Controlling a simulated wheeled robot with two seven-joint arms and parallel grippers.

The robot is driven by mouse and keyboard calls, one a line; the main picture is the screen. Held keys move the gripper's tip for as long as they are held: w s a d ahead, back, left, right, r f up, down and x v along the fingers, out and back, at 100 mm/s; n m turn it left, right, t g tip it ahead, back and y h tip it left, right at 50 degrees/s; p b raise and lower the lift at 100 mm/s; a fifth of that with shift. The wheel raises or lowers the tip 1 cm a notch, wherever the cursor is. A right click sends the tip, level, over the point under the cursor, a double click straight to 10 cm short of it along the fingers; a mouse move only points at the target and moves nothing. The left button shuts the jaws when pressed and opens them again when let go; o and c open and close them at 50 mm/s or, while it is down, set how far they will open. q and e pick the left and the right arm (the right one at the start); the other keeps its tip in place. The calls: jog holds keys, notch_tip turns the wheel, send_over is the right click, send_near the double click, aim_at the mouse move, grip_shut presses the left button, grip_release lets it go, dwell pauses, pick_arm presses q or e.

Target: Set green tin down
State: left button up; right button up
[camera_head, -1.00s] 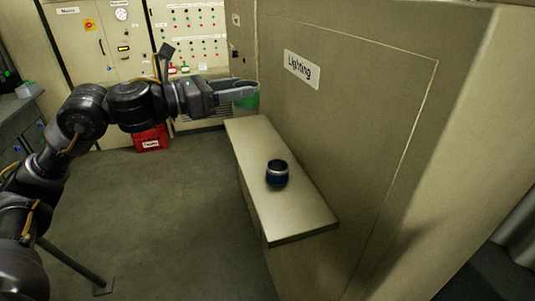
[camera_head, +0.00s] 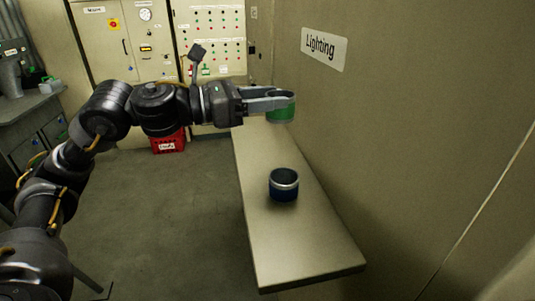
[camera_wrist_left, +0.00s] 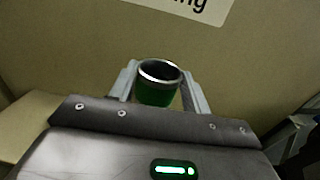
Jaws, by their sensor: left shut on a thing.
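The green tin (camera_head: 282,114) is held between the fingers of my left gripper (camera_head: 284,102), which is shut on it. In the left wrist view the green tin (camera_wrist_left: 156,93) stands upright between the two fingers, its dark open top and silvery rim showing. In the head view the tin shows over the far part of a beige shelf (camera_head: 262,232); I cannot tell how high it is above it. My right gripper is not in view.
A dark blue tin (camera_head: 284,190) with a silvery rim stands upright on the shelf, nearer than the green tin. A wall with a "Lighting" label (camera_head: 324,49) rises along the shelf's right side. A red crate (camera_head: 168,142) stands on the floor behind. The shelf's near end is clear.

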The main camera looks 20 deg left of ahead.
pick_arm(q)
jog(key=w+a+f+p, duration=0.1)
jog(key=w+a+f, duration=0.1)
jog(key=w, duration=0.1)
jog(key=w+a+f+p, duration=0.2)
jog(key=w+a+f, duration=0.1)
jog(key=w+a+f+p, duration=0.1)
jog(key=w+a+f, duration=0.1)
jog(key=w, duration=0.1)
jog(key=shift+a+f+p, duration=0.3)
jog(key=shift+f+p, duration=0.05)
jog(key=shift+f, duration=0.05)
jog(key=shift+w+a+f, duration=0.3)
jog(key=shift+w+f, duration=0.2)
jog(key=shift+f, duration=0.2)
notch_tip(320, 180, down, 3)
jog(key=shift+w+a+f+p, duration=0.1)
jog(key=shift+f+p, duration=0.1)
jog(key=shift+p, duration=0.7)
jog(key=shift+f+b, duration=0.25)
jog(key=shift+b, duration=0.15)
jog(key=o, duration=1)
jog(key=shift+c, duration=0.2)
